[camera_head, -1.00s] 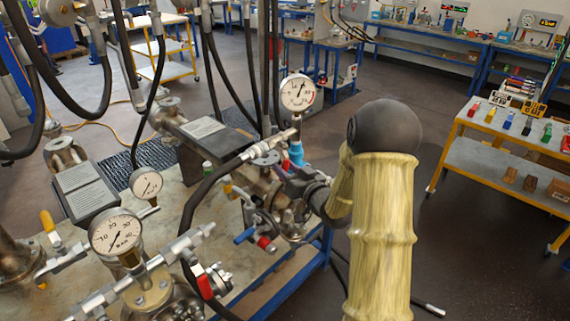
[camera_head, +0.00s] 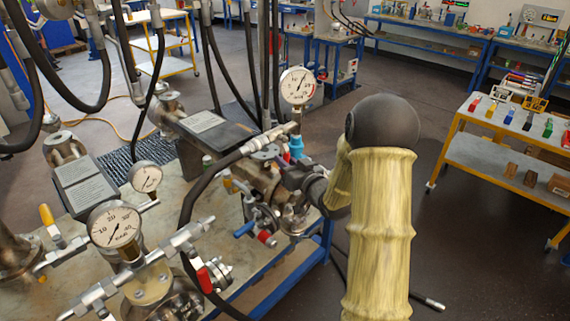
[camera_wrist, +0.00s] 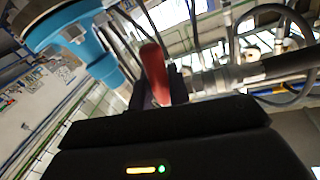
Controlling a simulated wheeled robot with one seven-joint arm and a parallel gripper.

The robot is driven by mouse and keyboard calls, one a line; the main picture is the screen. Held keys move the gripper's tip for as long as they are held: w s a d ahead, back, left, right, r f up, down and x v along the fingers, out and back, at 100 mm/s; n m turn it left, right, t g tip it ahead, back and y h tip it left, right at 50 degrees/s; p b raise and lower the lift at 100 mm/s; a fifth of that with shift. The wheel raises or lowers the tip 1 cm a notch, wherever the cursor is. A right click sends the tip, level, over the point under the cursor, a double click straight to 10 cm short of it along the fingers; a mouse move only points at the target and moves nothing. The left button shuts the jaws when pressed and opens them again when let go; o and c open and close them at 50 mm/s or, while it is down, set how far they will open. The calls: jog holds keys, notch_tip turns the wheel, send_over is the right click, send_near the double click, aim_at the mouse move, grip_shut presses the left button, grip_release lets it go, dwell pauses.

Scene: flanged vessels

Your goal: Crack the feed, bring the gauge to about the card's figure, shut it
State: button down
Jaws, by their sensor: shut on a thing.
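My gripper (camera_head: 290,178) is at the right end of the vessel rig, beside a blue fitting (camera_head: 297,147). In the wrist view my gripper (camera_wrist: 158,92) is shut on a red handle (camera_wrist: 154,68), whose free end sticks up between the fingers. The blue fitting (camera_wrist: 88,38) is left of it there. A round white gauge (camera_head: 298,86) stands above the blue fitting; its dark needle points roughly upward. Two more dials are a small gauge (camera_head: 145,177) and a larger bar gauge (camera_head: 115,225) at front left. Their figures are too small to read surely.
Printed plates (camera_head: 203,121) (camera_head: 86,186) lie on the rig, their text unreadable. A black hose (camera_head: 205,185) and a red-handled valve (camera_head: 205,279) are left of my gripper.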

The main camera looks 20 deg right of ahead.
jog(key=shift+w+d+f+n+b, duration=0.2)
jog(key=shift+n+b, duration=0.3)
jog(key=shift+b, duration=0.65)
jog(key=shift+w+d+f+n+b, duration=0.2)
jog(key=shift+n+b, duration=0.3)
jog(key=shift+b, duration=0.65)
jog(key=shift+d+r+n+b, duration=0.25)
jog(key=shift+n+b, duration=0.15)
jog(key=shift+b, duration=0.2)
jog(key=shift+r, duration=0.1)
jog(key=c, duration=1.4)
grip_release()
jog(key=shift+o, duration=0.2)
jog(key=shift+s, duration=0.15)
jog(key=f+b+v, duration=0.1)
jog(key=b+v, duration=0.3)
jog(key=v, duration=1.3)
